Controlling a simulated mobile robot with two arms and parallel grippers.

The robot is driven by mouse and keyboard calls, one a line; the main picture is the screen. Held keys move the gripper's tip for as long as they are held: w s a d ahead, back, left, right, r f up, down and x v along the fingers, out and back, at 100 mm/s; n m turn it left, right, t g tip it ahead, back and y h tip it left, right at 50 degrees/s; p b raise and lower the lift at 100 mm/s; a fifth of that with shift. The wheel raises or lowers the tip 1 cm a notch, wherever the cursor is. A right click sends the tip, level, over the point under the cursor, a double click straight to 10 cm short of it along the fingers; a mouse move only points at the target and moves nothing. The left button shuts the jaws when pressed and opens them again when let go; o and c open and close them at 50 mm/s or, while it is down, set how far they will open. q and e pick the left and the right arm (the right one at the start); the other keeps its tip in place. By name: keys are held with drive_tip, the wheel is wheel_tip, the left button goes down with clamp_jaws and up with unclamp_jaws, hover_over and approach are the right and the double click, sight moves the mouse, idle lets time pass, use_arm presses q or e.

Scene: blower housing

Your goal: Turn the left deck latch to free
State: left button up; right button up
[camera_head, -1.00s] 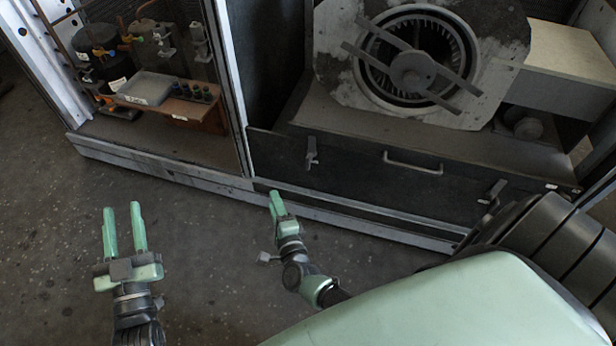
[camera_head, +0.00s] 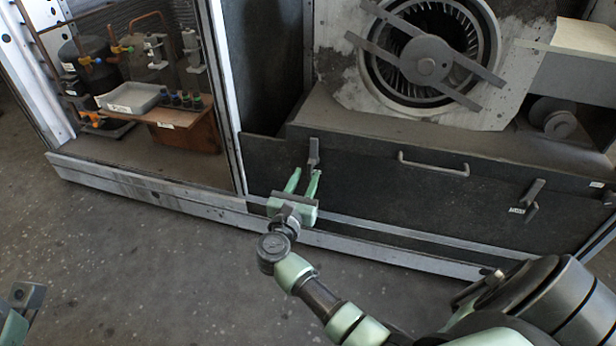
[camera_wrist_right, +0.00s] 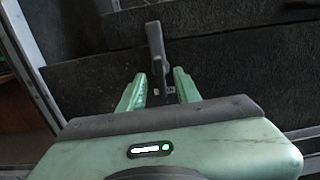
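The left deck latch (camera_head: 313,153) is a small dark grey lever on the left part of the dark front panel (camera_head: 380,187). It stands roughly upright. My right gripper (camera_head: 304,175) is open, with its green fingers pointing up at the latch. In the right wrist view the latch (camera_wrist_right: 157,50) stands ahead of and between the open fingers (camera_wrist_right: 158,82), and its lower end shows in the gap. I cannot tell whether either finger touches it. Only a part of my left gripper or wrist (camera_head: 20,305) shows at the lower left edge; its fingertips are not visible.
A second latch (camera_head: 530,197) sits at the panel's right, and a bar handle (camera_head: 433,165) lies between the latches. The blower (camera_head: 428,58) stands above the deck. A cabinet bay at left holds a grey tray (camera_head: 133,97). Floor in front is clear.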

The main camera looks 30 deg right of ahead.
sight(312, 160)
drive_tip(key=shift+b+x, duration=0.3)
drive_tip(key=shift+x, duration=1.1)
clamp_jaws()
drive_tip(key=shift+f, duration=0.1)
